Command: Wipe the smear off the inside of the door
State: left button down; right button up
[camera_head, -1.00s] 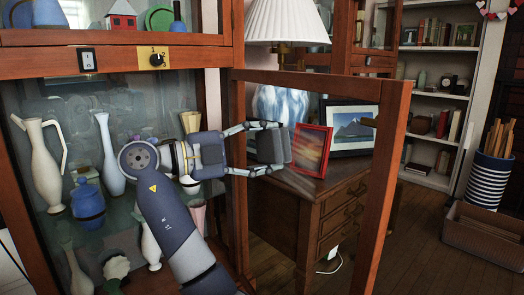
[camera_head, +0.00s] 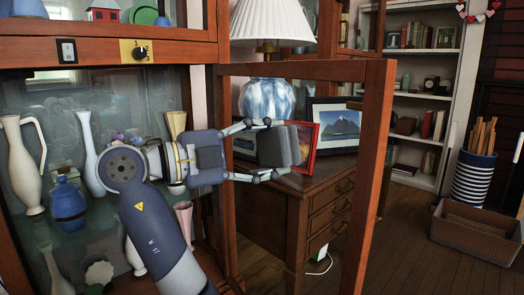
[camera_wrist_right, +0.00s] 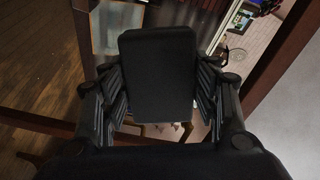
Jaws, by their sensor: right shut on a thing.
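The cabinet door (camera_head: 376,170) stands open, a wooden frame around a clear pane. I cannot make out a smear on the pane in either view. My right gripper (camera_head: 266,150) reaches in from the left in front of the pane, its fingers around a dark block-like pad (camera_head: 281,146). The pad also shows in the right wrist view (camera_wrist_right: 158,75), between the fingers of my right gripper (camera_wrist_right: 160,98). The pad is over the left-middle part of the door opening; whether it touches the pane I cannot tell. My left gripper is out of view.
The cabinet's glass shelves at left hold a white pitcher (camera_head: 20,165), a blue jar (camera_head: 67,205) and several vases close to my right arm. Behind the door stand a wooden desk (camera_head: 285,205), a lamp (camera_head: 268,25) and picture frames (camera_head: 335,125).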

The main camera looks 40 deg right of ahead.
aim_at(277, 154)
jog(key=shift+s+a+f+b, duration=0.1)
jog(key=shift+s+a+b, duration=0.1)
jog(key=shift+s+b, duration=0.6)
jog(key=shift+s+a, duration=0.1)
jog(key=shift+s, duration=1)
jog(key=shift+v, duration=2.45)
jog(key=shift+w+a, duration=0.2)
jog(key=shift+a, duration=0.35)
jog(key=shift+a, duration=0.1)
jog(key=v, duration=0.2)
jog(key=shift+w+a, duration=0.1)
jog(key=shift+a, duration=0.3)
